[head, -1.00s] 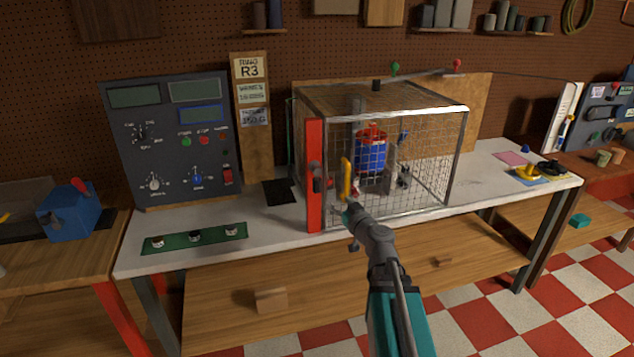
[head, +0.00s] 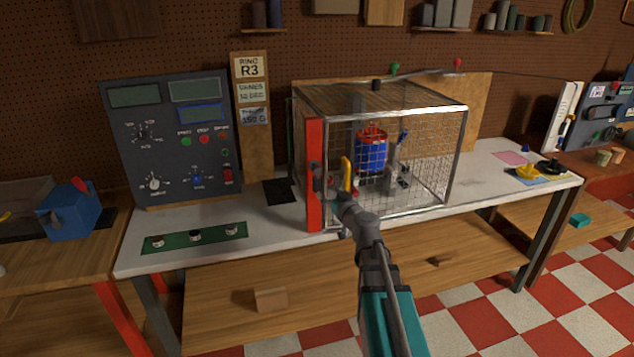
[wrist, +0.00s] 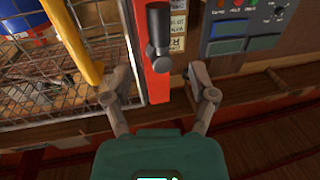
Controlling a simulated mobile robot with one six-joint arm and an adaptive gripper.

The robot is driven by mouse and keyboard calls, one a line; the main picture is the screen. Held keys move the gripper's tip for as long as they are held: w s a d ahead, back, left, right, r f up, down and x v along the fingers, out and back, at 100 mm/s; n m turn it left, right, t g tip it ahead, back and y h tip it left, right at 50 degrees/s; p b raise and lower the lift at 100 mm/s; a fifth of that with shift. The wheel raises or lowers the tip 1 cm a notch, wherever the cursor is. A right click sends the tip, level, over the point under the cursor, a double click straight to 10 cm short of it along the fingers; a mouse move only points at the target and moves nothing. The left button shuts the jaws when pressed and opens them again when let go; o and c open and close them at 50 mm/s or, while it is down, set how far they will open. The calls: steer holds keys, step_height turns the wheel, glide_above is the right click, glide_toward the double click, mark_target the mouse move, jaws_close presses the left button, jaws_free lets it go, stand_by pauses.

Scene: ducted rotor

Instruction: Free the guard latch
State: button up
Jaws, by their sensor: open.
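The guard latch (head: 317,178) is a dark handle on the red upright post (head: 313,210) at the left front of the wire-mesh guard cage (head: 425,150). In the wrist view the latch (wrist: 158,40) stands out in front of the red post (wrist: 153,85). My gripper (wrist: 159,76) is open, with one finger to each side of the post and the latch just beyond the fingertips. I see no contact with the latch. The yellow handle (wrist: 72,42) on the cage door is close to my left-hand finger in that view. In the head view my wrist partly hides the fingers.
A blue and red rotor unit (head: 371,150) stands inside the cage. A dark control panel (head: 165,140) and a green button strip (head: 195,237) are to the left on the white bench (head: 265,222).

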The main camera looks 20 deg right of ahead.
mark_target(319, 183)
steer(key=w, duration=0.2)
steer(key=w+a, duration=0.1)
steer(key=w, duration=0.5)
steer(key=shift+a, duration=0.15)
jaws_close()
